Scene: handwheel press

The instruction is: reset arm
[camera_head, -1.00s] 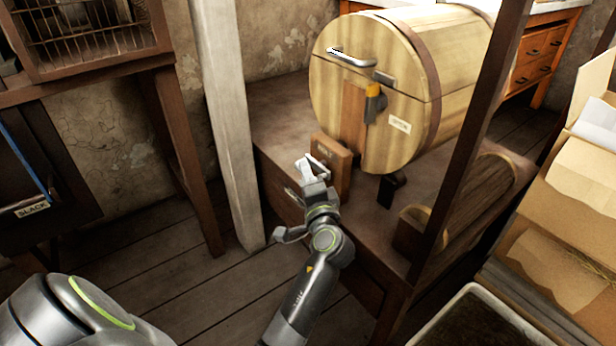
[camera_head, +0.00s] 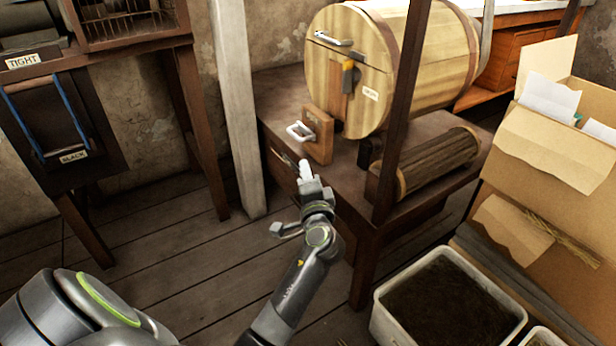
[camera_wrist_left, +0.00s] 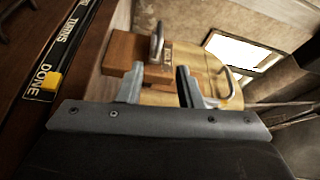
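My left gripper (camera_head: 306,172) is in the middle of the head view, in front of the edge of a low wooden bench. In the left wrist view its two fingers (camera_wrist_left: 160,88) stand apart with nothing between them. A wooden block (camera_head: 318,135) with a pale metal handle (camera_head: 300,131) stands on the bench, just beyond the fingertips. The block also shows in the wrist view (camera_wrist_left: 122,50). Behind it lies a wooden barrel (camera_head: 350,85) with a metal handle on its lid and an orange-yellow latch. My right gripper is not in view.
A dark wooden post (camera_head: 403,110) rises right of the gripper, and a pale post (camera_head: 236,110) stands left. A slatted roller (camera_head: 440,160) lies on the bench. A soil-filled tub (camera_head: 445,300) and cardboard box (camera_head: 560,150) are at right. Floor at left is clear.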

